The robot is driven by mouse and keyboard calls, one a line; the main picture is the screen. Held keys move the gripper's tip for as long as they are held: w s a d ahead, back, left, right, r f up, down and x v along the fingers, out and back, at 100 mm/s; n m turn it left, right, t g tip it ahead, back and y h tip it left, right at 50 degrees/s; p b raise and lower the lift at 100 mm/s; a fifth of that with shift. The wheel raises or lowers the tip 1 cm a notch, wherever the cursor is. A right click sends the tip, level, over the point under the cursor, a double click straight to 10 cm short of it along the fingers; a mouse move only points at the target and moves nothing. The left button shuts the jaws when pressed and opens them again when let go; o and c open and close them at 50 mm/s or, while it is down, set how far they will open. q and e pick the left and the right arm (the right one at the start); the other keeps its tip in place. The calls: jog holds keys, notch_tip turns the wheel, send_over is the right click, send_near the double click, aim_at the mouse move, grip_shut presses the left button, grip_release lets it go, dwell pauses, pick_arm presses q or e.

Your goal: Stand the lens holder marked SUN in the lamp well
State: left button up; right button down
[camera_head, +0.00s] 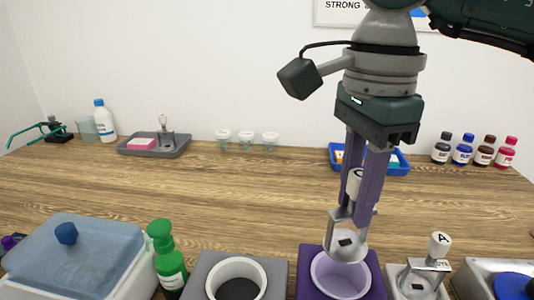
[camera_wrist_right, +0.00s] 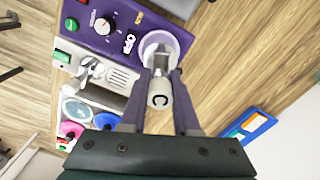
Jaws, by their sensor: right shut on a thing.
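My right gripper (camera_head: 357,205) is shut on a metal lens holder (camera_head: 348,243) with a white knob on top. In the right wrist view my gripper (camera_wrist_right: 161,92) holds it by this knob (camera_wrist_right: 160,101), which bears a letter like C. No SUN mark is readable on it. The holder overlaps the far rim of a pale round well (camera_head: 340,290) in a purple unit (camera_head: 305,262); I cannot tell its exact height. My left gripper is not in view.
A grey unit with a white round well (camera_head: 236,262) stands left of the purple one. Nearby are a green bottle (camera_head: 168,262) and a lidded box (camera_head: 75,250). A grey tray (camera_head: 180,150), small cups (camera_head: 246,138), a blue tray (camera_head: 398,162) and several bottles (camera_head: 462,152) line the back.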

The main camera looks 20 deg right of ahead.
aim_at(348, 244)
jog(key=shift+s+d+f+b, duration=0.1)
jog(key=shift+f+b, duration=0.25)
jog(key=shift+f, duration=0.6)
pick_arm(q)
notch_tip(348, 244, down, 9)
jog(key=b, duration=0.7)
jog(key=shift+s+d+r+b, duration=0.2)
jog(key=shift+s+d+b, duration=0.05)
jog(key=shift+b, duration=0.1)
pick_arm(e)
notch_tip(348, 244, down, 8)
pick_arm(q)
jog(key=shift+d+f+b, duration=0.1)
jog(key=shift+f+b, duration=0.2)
pick_arm(e)
jog(key=shift+f, duration=0.3)
jog(key=c, duration=0.6)
grip_release()
jog(key=o, duration=0.3)
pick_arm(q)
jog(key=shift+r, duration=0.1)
pick_arm(e)
jog(key=shift+o, duration=0.2)
jog(key=shift+r, duration=0.1)
